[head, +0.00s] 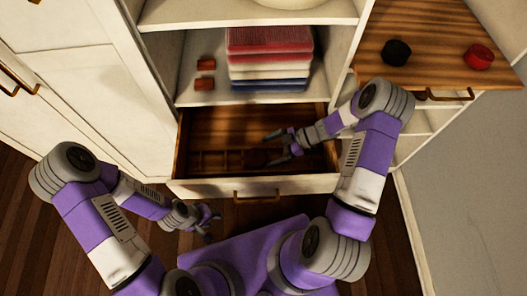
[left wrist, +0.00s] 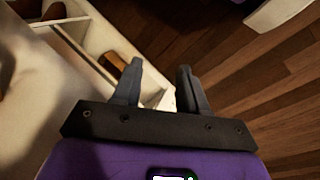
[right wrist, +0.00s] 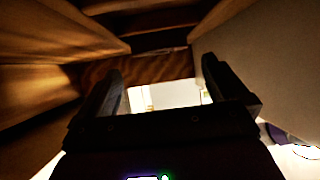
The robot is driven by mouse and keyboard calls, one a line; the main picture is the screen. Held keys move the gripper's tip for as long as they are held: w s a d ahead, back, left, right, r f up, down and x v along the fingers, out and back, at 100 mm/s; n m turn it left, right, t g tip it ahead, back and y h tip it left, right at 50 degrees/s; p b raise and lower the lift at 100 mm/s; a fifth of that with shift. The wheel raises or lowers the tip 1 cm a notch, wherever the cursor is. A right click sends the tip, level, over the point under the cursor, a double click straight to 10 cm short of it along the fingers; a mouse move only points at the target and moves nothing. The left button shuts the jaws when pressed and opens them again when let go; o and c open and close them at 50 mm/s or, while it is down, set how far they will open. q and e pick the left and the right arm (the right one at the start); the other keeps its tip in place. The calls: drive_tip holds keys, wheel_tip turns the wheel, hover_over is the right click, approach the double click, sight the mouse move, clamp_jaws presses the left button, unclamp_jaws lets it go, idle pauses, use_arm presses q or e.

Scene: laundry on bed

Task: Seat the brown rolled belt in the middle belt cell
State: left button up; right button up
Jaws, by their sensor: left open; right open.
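The wooden drawer (head: 312,160) is open, with a row of small belt cells (head: 215,160) at its front left. A dark brown rounded shape (head: 257,158) at the right end of the cells looks like the brown rolled belt; the dim light hides whether it is fully seated. My right gripper (head: 275,149) is open inside the drawer, just right of that shape, with nothing visible between its fingers. In the right wrist view its fingers (right wrist: 160,88) are apart between wooden walls. My left gripper (head: 212,222) is open and empty in front of the drawer, low over the floor.
A black rolled belt (head: 397,53) and a red rolled belt (head: 478,57) lie on the wooden top at right. The shelf above the drawer holds folded clothes (head: 268,62) and two small red-brown items (head: 205,65). White cabinet doors (head: 75,75) stand at left.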

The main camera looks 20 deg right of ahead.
drive_tip(key=shift+v, duration=1.4)
drive_tip(key=shift+p, duration=0.3)
